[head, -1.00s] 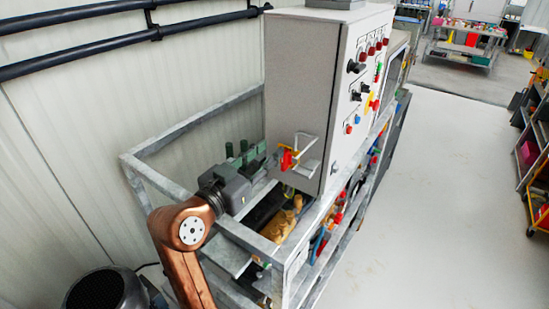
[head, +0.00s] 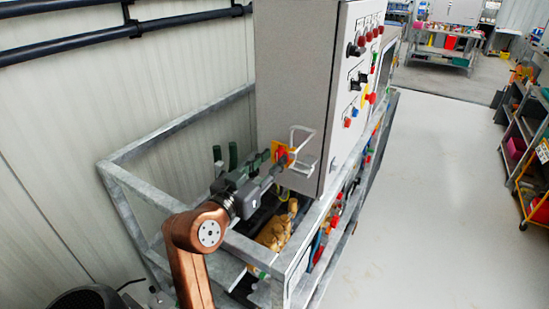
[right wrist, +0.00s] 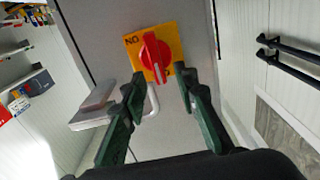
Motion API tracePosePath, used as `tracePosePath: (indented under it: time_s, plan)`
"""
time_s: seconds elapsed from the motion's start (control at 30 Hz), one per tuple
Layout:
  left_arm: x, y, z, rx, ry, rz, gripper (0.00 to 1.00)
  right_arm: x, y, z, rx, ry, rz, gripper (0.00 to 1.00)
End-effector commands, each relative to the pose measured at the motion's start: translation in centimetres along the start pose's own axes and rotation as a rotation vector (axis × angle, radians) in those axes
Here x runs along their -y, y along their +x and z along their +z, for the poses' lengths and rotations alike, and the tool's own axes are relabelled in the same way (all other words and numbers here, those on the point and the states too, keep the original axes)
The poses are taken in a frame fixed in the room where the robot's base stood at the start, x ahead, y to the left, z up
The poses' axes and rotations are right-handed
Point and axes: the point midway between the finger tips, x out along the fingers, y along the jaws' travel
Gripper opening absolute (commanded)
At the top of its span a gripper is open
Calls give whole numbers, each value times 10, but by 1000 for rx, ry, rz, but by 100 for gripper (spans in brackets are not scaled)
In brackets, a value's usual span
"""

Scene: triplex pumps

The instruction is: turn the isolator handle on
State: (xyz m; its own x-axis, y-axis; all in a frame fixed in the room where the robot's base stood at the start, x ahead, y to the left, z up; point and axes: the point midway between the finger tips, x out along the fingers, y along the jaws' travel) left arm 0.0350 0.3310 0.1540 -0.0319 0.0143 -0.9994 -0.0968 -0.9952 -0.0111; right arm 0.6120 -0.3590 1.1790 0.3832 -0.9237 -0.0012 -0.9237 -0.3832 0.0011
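The isolator handle (right wrist: 151,51) is a red rotary knob on a yellow plate (right wrist: 173,38) marked with letters, mounted on the side of a grey cabinet. In the head view the handle (head: 282,154) is small and partly covered by my gripper. My right gripper (right wrist: 161,84) has its two green fingers apart, with the lower end of the red handle between or just beyond the tips. I cannot tell whether they touch it. In the head view my right gripper (head: 270,176) reaches up to the plate. My left gripper is not in view.
A pale wire guard (head: 301,141) projects from the cabinet (head: 295,85) beside the handle. A galvanised frame (head: 150,150) surrounds the pump parts below. Dark pipes (head: 130,30) run along the wall. The floor (head: 440,170) to the right is clear.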

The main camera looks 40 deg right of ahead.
Motion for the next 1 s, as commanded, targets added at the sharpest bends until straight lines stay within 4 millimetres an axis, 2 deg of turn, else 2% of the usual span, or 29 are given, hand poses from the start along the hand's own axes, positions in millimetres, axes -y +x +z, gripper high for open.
tracePosePath:
  time_s: [0.2,0.5,0.9,1.0]
  plan:
    - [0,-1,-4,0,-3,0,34,0,19,0,-1,1,1,28]
    - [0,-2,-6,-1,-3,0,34,0,21,0,-1,1,0,27]
    - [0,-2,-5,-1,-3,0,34,0,21,0,-1,0,0,0]
    - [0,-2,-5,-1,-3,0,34,0,21,0,-1,0,0,0]
